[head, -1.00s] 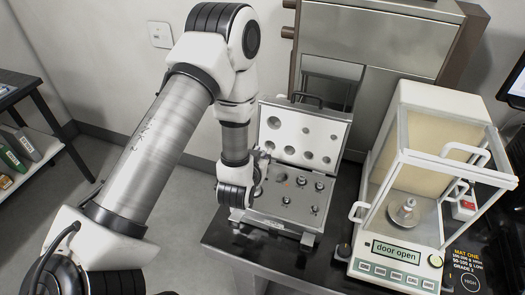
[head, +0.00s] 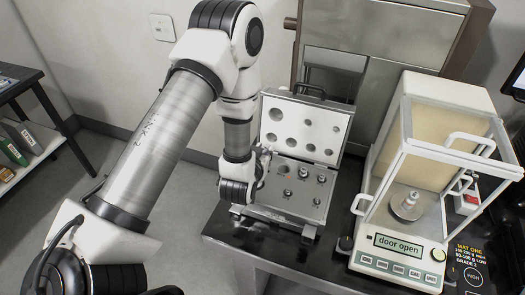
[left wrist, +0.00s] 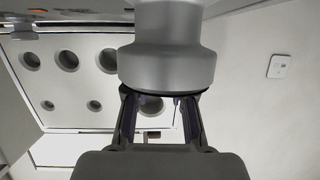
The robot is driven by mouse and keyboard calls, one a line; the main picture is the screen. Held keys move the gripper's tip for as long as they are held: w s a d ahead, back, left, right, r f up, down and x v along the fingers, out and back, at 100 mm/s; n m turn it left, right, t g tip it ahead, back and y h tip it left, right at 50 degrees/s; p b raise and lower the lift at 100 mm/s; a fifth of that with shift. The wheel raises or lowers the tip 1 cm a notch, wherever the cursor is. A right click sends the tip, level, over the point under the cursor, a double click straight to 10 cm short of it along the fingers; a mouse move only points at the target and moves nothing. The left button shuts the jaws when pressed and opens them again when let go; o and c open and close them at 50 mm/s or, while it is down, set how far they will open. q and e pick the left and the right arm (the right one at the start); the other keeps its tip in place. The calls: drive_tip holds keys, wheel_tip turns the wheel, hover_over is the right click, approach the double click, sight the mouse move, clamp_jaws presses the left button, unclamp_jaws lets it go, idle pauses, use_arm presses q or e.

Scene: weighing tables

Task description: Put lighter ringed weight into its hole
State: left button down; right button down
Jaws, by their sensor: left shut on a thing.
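My left gripper (left wrist: 162,118) is shut on a large grey metal weight (left wrist: 166,55), which fills the upper middle of the left wrist view. No ring on it can be made out. In the head view the left gripper (head: 262,168) is at the left side of the open weight case (head: 262,211), and the held weight is mostly hidden there. Several smaller weights (head: 302,172) stand in the case's base. Another metal weight (head: 410,201) stands on the pan inside the balance. The holes in the base near my gripper are partly hidden. My right gripper is not in view.
The case's raised lid (head: 322,110) has round recesses and stands at the back; it also shows in the left wrist view (left wrist: 75,85). The balance (head: 385,262) is to the right, its display reading "door open". A dark table (head: 235,238) carries both.

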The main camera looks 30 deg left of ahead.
use_arm(q)
drive_tip(key=shift+w+r, duration=0.15)
drive_tip(key=shift+w, duration=0.15)
idle(0.5)
drive_tip(key=c, duration=0.9)
unclamp_jaws()
